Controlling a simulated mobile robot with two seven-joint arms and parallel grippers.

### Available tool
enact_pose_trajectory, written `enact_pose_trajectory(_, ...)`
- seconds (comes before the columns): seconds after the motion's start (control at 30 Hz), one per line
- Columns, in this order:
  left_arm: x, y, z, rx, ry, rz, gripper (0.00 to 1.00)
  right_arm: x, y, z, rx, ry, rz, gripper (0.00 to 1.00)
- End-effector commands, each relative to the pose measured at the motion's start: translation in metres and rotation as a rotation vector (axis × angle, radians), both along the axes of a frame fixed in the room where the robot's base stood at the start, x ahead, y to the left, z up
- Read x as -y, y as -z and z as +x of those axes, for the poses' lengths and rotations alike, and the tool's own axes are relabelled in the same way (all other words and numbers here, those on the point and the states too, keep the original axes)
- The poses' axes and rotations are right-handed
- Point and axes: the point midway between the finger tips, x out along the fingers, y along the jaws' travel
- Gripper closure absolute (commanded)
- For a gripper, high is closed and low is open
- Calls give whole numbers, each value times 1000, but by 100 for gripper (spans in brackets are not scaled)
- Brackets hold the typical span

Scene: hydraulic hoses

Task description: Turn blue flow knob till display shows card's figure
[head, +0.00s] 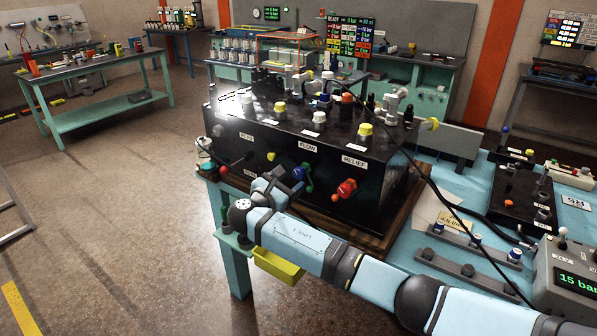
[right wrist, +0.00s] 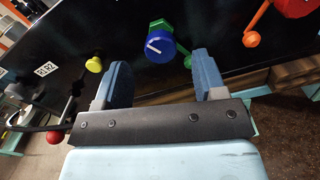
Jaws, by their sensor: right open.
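The blue flow knob (head: 298,173) is on the front face of the black box (head: 262,143), under the FLOW label. In the right wrist view the knob (right wrist: 160,48) shows a white pointer line and a green part behind it. My right gripper (head: 281,184) is open just in front of the knob; in the right wrist view its two blue fingers (right wrist: 163,72) are apart, with the knob beyond their tips and nothing between them. A display (head: 577,282) at the lower right reads 15 bar. A tan card (head: 455,222) lies on the bench, its figure too small to read surely. My left gripper is not in view.
A red relief knob (head: 345,189) sits right of the flow knob, and a yellow knob (right wrist: 94,65) and red ball (right wrist: 54,138) to its left. A yellow bin (head: 277,266) hangs below the bench. Black hoses run over the bench at right.

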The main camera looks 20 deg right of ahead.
Motion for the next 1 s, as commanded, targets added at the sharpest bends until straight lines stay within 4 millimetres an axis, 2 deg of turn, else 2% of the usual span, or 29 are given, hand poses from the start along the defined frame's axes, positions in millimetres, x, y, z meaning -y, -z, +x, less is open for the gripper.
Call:
enact_pose_trajectory(0.1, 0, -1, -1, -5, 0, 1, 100, 19, -1, 14, 0, 2, -2, 36)
enact_pose_trajectory(0.3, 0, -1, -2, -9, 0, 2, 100, 37, 0, 29, 0, 1, 0, 36)
enact_pose_trajectory(0.67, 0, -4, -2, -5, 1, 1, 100, 42, 1, 33, 0, 0, 1, 36)
enact_pose_trajectory(0.7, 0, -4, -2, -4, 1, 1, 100, 42, 1, 32, 0, 0, 1, 38)
enact_pose_trajectory(0.73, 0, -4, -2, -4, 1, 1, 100, 42, 1, 32, 0, 0, 1, 45)
enact_pose_trajectory(0.9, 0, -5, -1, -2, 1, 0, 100, 42, 1, 32, 0, 0, 1, 84)
enact_pose_trajectory(1.0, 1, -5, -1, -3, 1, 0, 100, 42, 1, 32, 0, 0, 1, 85)
